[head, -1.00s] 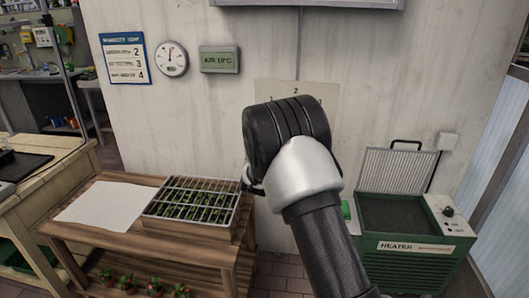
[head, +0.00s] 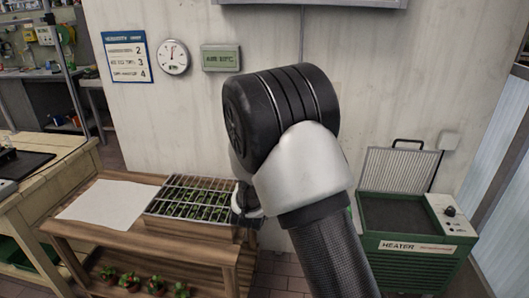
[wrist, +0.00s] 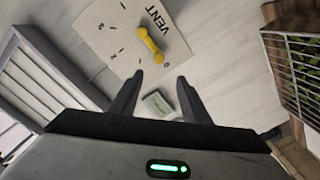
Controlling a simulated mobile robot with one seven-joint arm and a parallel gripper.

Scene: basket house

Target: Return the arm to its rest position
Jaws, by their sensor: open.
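My arm rises through the middle of the head view, with its black joint in front of the wall. My gripper shows in the wrist view (wrist: 160,76), its two dark fingers apart with nothing between them. Beyond the fingertips, apart from them, is a white VENT panel (wrist: 113,32) with a yellow lever (wrist: 151,45). In the head view the arm hides this panel, and only a dark part of the gripper end shows beside the seedling tray (head: 188,222); its fingers cannot be made out there.
The tray stands on a wooden bench (head: 150,236) with a white sheet (head: 103,204). Potted plants (head: 130,281) sit on the lower shelf. A green heater (head: 412,240) with its lid raised is at right. A clock (head: 173,57) and grey display (head: 221,58) hang on the wall.

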